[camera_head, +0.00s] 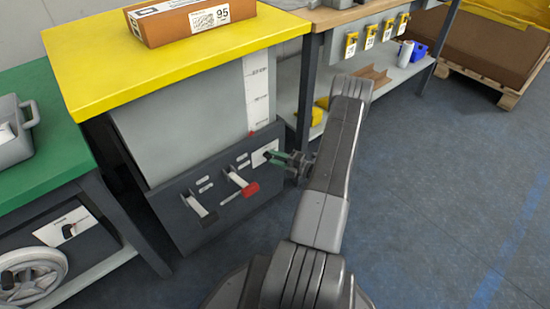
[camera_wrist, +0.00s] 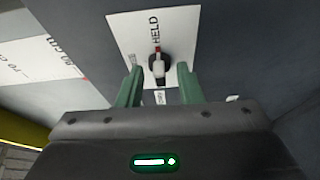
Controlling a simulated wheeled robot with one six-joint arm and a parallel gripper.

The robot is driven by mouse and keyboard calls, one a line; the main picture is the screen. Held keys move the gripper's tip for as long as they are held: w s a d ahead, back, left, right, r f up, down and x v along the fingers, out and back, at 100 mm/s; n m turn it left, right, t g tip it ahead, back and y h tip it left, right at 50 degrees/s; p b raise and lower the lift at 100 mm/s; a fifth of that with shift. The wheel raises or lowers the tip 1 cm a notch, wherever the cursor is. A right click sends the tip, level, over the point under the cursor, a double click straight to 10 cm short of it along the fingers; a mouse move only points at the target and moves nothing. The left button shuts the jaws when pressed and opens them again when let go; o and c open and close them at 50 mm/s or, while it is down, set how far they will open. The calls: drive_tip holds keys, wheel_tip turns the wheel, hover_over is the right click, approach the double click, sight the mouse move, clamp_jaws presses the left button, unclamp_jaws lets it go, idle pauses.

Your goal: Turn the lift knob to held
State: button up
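My gripper (camera_wrist: 159,72) is open, with one green finger on each side of the knob and visible gaps between. In the head view my gripper (camera_head: 268,156) is at the white plate (camera_head: 260,150) on the dark panel, and the knob is hidden there.
The yellow-topped lift table (camera_head: 160,60) carries a cardboard box (camera_head: 190,18). Its panel has a white lever (camera_head: 200,207) and a red-ended lever (camera_head: 248,188) left of my gripper. A height scale (camera_head: 257,90) stands above. A green bench (camera_head: 45,150) is left; floor (camera_head: 430,190) at right is clear.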

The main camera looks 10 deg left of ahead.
drive_tip(key=p+v, duration=0.3)
drive_tip(key=v, duration=1)
drive_tip(key=shift+s+a, duration=0.1)
drive_tip(key=b+x, duration=0.3)
drive_tip(key=x, duration=1)
drive_tip(key=shift+w+a, duration=0.2)
drive_tip(key=shift+a, duration=0.05)
